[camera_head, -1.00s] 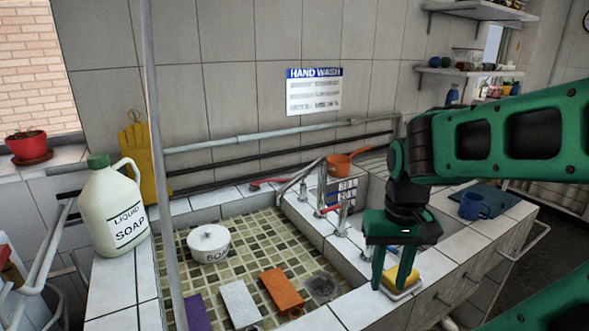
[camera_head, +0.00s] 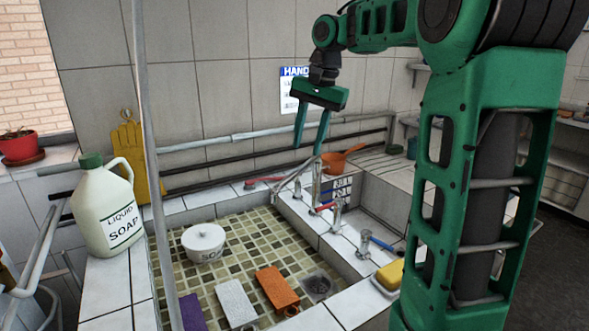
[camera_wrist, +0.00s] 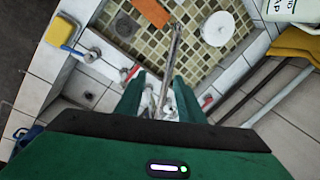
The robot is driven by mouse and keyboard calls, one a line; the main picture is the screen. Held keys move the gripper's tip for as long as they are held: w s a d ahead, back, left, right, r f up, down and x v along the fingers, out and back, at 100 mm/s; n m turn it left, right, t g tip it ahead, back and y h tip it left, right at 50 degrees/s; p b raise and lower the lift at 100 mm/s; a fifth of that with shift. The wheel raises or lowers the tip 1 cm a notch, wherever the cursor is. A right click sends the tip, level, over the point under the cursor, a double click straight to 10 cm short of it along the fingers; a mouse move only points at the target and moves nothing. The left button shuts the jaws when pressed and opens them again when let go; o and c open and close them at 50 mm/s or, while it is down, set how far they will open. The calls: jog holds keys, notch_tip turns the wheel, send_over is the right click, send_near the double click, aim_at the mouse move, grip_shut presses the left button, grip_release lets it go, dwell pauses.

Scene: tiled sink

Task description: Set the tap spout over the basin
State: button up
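The metal tap spout (camera_head: 290,178) reaches left and down from the upright tap (camera_head: 316,180) at the back right corner of the mosaic basin (camera_head: 180,268). In the wrist view the spout (camera_wrist: 174,52) runs upward in the picture and overlaps the basin tiles (camera_wrist: 145,45). My gripper (camera_head: 308,151) points down above the tap, its fingers apart and empty. In the wrist view my gripper (camera_wrist: 160,78) has the spout showing between its fingers. I cannot tell the height gap or whether they touch.
A white pot (camera_head: 204,243), orange block (camera_head: 276,290) and white block (camera_head: 236,303) are in the basin. The soap jug (camera_head: 108,205) stands left. An orange pan (camera_head: 340,161) lies behind the tap. A pole (camera_head: 158,180) crosses the left. Wall pipes (camera_head: 240,150) run behind.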

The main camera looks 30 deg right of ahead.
aim_at(294, 172)
jog(key=shift+m, duration=0.3)
jog(key=w+f, duration=0.1)
jog(key=f, duration=0.2)
jog(key=w+f, duration=0.2)
jog(key=f, duration=0.1)
jog(key=w+f, duration=0.1)
jog(key=f, duration=0.2)
jog(key=shift+w+a+f, duration=0.1)
jog(key=shift+w+a, duration=0.2)
jog(key=shift+a, duration=0.1)
grip_shut()
